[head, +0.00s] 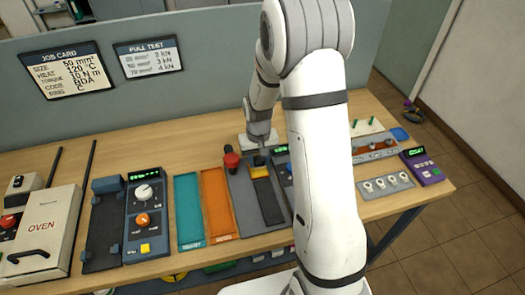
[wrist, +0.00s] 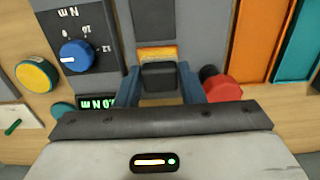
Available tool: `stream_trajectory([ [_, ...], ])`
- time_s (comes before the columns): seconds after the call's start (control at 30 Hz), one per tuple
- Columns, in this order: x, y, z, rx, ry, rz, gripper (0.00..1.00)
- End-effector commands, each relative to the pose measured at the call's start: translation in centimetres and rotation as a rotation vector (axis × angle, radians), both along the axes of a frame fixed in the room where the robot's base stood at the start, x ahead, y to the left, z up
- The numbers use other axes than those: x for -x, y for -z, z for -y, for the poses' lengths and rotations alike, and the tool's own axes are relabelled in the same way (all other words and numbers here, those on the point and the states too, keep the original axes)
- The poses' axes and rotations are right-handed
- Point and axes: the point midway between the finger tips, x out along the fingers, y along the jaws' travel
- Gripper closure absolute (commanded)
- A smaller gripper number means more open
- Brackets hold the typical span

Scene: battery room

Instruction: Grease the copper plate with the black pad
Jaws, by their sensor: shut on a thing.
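My gripper (wrist: 160,84) is shut on a black block, the black pad (wrist: 158,76), held between its two blue fingers. In the head view my gripper (head: 258,158) is low over the bench, at the far end of a grey station. A yellow-orange plate, apparently the copper plate (wrist: 156,53), shows just beyond the pad in the wrist view. It also shows in the head view (head: 259,172), just in front of my gripper. The pad covers part of the plate. I cannot tell whether they touch. A dark strip (head: 269,202) lies in line with the plate.
A red knob (wrist: 222,88) stands close beside one finger. A dial unit with a blue knob (wrist: 77,56) is on the other side. Orange (head: 217,202) and teal (head: 188,210) trays lie left of the station. My arm hides part of the bench.

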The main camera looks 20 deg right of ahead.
Motion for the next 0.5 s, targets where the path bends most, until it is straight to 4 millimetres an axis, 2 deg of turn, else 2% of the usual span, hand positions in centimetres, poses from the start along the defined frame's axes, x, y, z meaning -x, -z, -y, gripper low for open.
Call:
stream_trajectory([
  [0.03,0.0,-0.8,0.0,0.0,0.0,0.001,0.83],
  [0.2,0.0,-1.8,0.0,0.0,0.001,0.001,0.83],
  [0.5,0.0,-1.8,0.1,0.0,0.001,0.001,0.83],
])
